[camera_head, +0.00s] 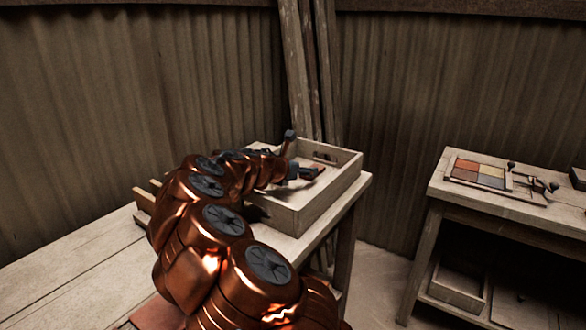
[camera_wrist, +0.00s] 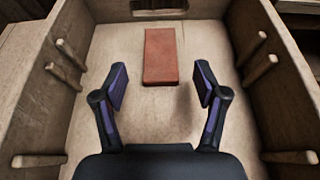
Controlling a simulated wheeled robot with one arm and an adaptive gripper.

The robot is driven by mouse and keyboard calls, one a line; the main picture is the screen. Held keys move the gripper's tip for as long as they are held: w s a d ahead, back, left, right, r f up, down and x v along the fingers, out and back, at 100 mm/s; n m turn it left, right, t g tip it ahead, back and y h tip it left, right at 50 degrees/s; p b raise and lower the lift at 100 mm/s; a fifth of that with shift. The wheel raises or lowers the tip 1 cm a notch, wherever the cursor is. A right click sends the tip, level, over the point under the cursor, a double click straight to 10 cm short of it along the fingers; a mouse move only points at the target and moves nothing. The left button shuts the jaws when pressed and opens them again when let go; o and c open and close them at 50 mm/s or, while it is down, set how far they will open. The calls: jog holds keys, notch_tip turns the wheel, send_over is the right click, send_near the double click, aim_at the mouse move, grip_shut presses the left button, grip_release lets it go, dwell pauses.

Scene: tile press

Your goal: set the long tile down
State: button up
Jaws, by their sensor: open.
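The long tile (camera_wrist: 160,57) is a flat reddish-orange rectangle. In the wrist view it lies on the floor of an open wooden box (camera_wrist: 85,97), near the far wall, with its long side pointing away from me. My gripper (camera_wrist: 162,84) is open, with its two dark fingers apart and nothing held between them. The tile's near end is just ahead of the gap between the fingers. In the head view my gripper (camera_head: 301,156) reaches into the box (camera_head: 330,200) on the workbench.
Wooden pegs (camera_wrist: 68,50) stick out from both side walls of the box. The box stands at the right end of the workbench (camera_head: 75,275). A second table (camera_head: 437,187) at the right carries a frame of coloured tiles (camera_head: 480,173). Planks (camera_head: 305,80) lean in the corner behind.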

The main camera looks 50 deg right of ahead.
jog(key=shift+v, duration=2.6)
jog(key=shift+p, duration=0.3)
